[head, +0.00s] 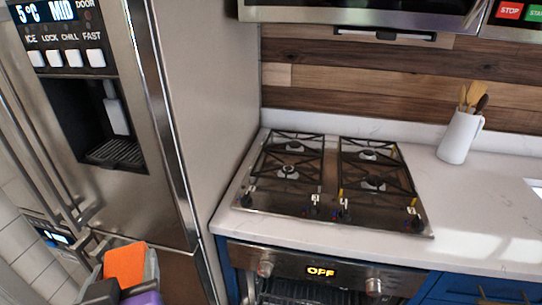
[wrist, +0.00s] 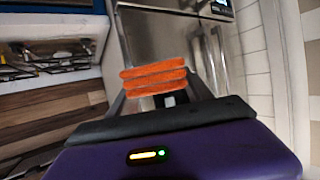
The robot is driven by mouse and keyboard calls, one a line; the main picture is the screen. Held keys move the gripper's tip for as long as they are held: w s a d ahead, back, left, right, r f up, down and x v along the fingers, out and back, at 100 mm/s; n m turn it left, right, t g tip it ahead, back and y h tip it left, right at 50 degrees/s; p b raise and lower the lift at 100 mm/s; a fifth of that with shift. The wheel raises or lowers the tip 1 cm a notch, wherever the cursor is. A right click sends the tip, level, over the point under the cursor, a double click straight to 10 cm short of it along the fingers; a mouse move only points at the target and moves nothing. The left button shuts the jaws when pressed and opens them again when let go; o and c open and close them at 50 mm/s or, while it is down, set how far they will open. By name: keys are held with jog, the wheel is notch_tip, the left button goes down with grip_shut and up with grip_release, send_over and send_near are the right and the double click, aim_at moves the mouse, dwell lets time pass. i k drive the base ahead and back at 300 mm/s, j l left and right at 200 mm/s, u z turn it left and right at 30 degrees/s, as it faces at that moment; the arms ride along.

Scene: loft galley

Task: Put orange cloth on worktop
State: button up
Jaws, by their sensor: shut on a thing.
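The orange cloth (head: 125,265) is a folded, layered block at the lower left of the head view. My gripper (head: 126,275) is shut on it and holds it in front of the fridge. The wrist view shows the cloth (wrist: 155,79) between the fingers of my gripper (wrist: 160,92), its stacked folds facing the camera. The white marble worktop (head: 475,205) lies to the right of the cloth in the head view, around the stove, and the cloth is apart from it.
A gas hob (head: 325,185) with black grates takes up the worktop's left part. A white utensil jar (head: 459,138) stands at the back right. Bare worktop lies right of the hob. The steel fridge (head: 190,120) stands at the left, and an oven (head: 320,275) is below the hob.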

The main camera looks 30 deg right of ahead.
aim_at(504, 230)
jog(key=l+z, duration=0.15)
jog(key=z, duration=1.55)
jog(key=l+z, duration=0.15)
jog(key=l, duration=0.15)
jog(key=i+l+z, duration=0.1)
jog(key=l, duration=0.2)
